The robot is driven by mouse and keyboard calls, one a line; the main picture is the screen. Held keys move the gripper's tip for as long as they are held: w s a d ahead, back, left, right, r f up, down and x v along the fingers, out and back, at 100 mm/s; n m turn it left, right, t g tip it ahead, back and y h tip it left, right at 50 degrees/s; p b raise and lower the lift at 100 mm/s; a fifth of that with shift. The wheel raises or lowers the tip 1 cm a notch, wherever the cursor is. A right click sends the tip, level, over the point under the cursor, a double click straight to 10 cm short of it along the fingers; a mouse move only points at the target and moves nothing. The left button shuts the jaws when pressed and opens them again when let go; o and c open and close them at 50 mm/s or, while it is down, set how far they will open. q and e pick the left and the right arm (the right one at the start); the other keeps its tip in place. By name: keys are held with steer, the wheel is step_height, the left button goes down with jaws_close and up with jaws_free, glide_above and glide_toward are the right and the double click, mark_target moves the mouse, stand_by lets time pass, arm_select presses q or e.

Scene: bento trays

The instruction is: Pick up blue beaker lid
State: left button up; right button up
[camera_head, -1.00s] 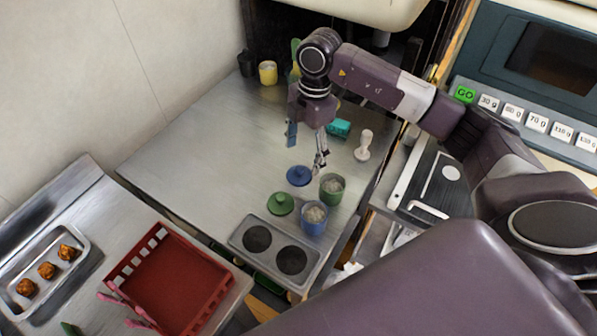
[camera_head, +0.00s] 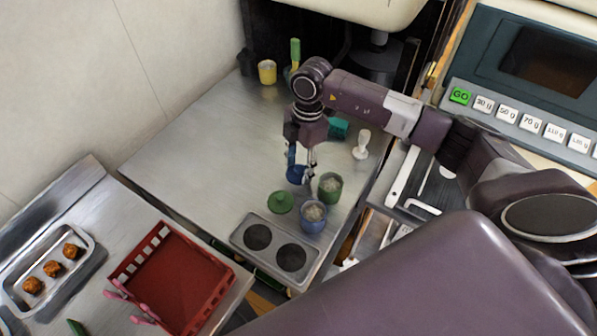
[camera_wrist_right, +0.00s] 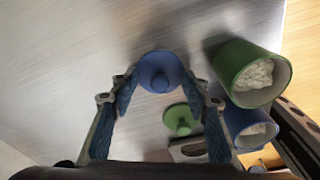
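The blue beaker lid (camera_head: 296,175), round with a knob on top, lies on the steel table. It also shows in the right wrist view (camera_wrist_right: 160,70), just beyond my fingertips. My right gripper (camera_head: 302,172) points down at the lid and partly hides it in the head view. In the wrist view its two blue-padded fingers (camera_wrist_right: 160,84) are open, one on each side of the lid, with nothing between them gripped. The blue beaker (camera_head: 313,217), with white contents, stands nearby without a lid. My left gripper is not in view.
A green beaker (camera_head: 330,187) with white contents stands close to the right of the lid. A green lid (camera_head: 280,202) lies to its front left. A two-hole metal holder (camera_head: 275,236) is nearer the front. The table's left side is clear.

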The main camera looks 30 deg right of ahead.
steer(key=shift+f, duration=0.1)
steer(key=c, duration=0.8)
steer(key=shift+s, duration=0.1)
